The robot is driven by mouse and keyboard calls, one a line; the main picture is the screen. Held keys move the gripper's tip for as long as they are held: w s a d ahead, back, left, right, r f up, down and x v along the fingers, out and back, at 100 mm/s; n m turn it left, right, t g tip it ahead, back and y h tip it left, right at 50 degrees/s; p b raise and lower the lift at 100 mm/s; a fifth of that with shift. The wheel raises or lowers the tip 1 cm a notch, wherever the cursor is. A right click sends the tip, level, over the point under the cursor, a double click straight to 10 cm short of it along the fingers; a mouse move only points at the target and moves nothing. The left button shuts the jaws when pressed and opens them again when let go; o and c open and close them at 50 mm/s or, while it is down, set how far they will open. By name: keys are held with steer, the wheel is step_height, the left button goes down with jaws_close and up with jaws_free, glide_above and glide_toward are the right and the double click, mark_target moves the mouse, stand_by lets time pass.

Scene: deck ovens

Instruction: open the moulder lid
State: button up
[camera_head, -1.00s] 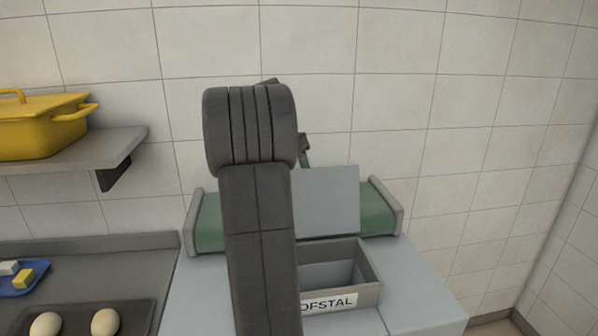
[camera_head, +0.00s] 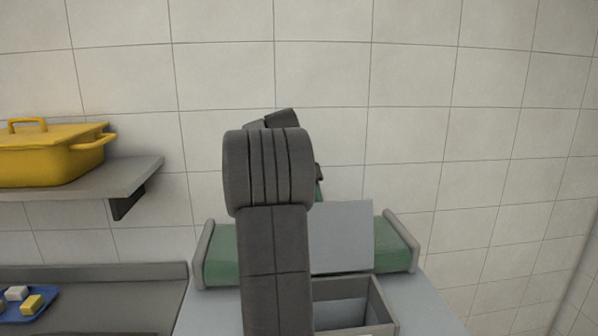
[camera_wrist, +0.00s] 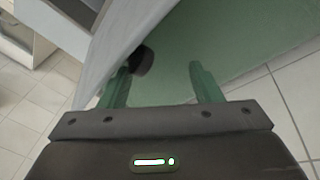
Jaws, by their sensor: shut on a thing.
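The moulder has a green body (camera_head: 222,262) between grey end plates in the head view. A flat grey panel (camera_head: 342,236), which looks like its lid, stands nearly upright in front of the green body, behind an open grey box (camera_head: 381,309). My arm covers the panel's left side and part of the moulder. My gripper (camera_wrist: 159,70) shows in the wrist view with green fingers on either side of a dark round knob (camera_wrist: 146,61), beside a large green surface. It is shut on the knob, though the contact is partly hidden. In the head view my gripper is mostly hidden behind my arm.
A yellow pot (camera_head: 50,155) stands on a grey wall shelf (camera_head: 130,178) at the left. Below it, a blue tray (camera_head: 44,312) with small blocks lies on a dark counter (camera_head: 120,285). A tiled wall (camera_head: 450,130) is close behind the moulder.

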steer(key=v, duration=1.3)
steer(key=shift+s+a+t, duration=0.15)
steer(key=shift+s+t, duration=0.15)
steer(key=shift+s, duration=0.1)
steer(key=shift+f, duration=0.1)
steer(key=x, duration=0.9)
